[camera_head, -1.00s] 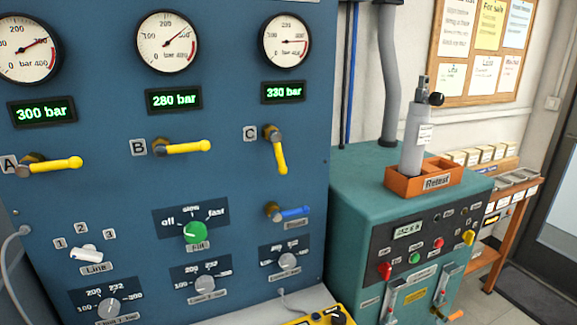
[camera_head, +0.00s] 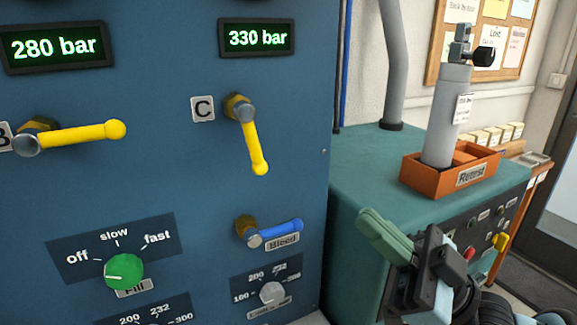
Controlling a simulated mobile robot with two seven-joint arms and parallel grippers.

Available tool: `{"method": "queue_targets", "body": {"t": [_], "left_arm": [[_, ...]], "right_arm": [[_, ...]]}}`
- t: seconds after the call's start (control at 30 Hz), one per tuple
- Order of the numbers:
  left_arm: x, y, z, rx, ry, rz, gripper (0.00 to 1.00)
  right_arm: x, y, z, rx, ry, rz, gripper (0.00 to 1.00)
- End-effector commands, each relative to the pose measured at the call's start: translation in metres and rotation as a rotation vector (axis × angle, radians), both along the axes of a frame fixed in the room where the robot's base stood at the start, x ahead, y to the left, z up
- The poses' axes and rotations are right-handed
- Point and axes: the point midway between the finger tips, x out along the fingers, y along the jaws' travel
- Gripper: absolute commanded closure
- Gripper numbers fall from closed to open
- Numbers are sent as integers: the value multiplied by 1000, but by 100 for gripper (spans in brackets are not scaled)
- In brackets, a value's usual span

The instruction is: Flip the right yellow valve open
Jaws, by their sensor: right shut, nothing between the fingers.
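The right yellow valve (camera_head: 253,140), beside the label C, is on the blue panel. Its handle hangs down and tilts slightly right. Another yellow valve (camera_head: 85,134), beside the label B, has its handle lying almost level to the right. My right gripper (camera_head: 369,218) is in the lower right, in front of the green cabinet. Its green fingers are shut and empty, apart from the valve, lower and to its right. My left gripper is not in view.
A blue Bleed lever (camera_head: 280,232) sits below valve C, with a green Fill knob (camera_head: 124,271) to its left. A green cabinet (camera_head: 365,165) at right carries an orange Retest tray (camera_head: 472,177) holding a grey cylinder (camera_head: 447,125). The panel around valve C is clear.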

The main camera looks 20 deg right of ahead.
Motion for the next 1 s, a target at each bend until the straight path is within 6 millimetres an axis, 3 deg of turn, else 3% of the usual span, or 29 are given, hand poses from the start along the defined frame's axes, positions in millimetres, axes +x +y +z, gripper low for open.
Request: {"method": "queue_targets", "body": {"t": [0.37, 0.87, 1.0], "left_arm": [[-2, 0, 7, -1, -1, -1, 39], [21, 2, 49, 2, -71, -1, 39], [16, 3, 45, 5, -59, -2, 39]], "right_arm": [[6, 8, 13, 5, -6, 1, 100], [46, 65, 71, 3, -11, 2, 100], [63, 79, 61, 0, -2, 2, 100]]}}
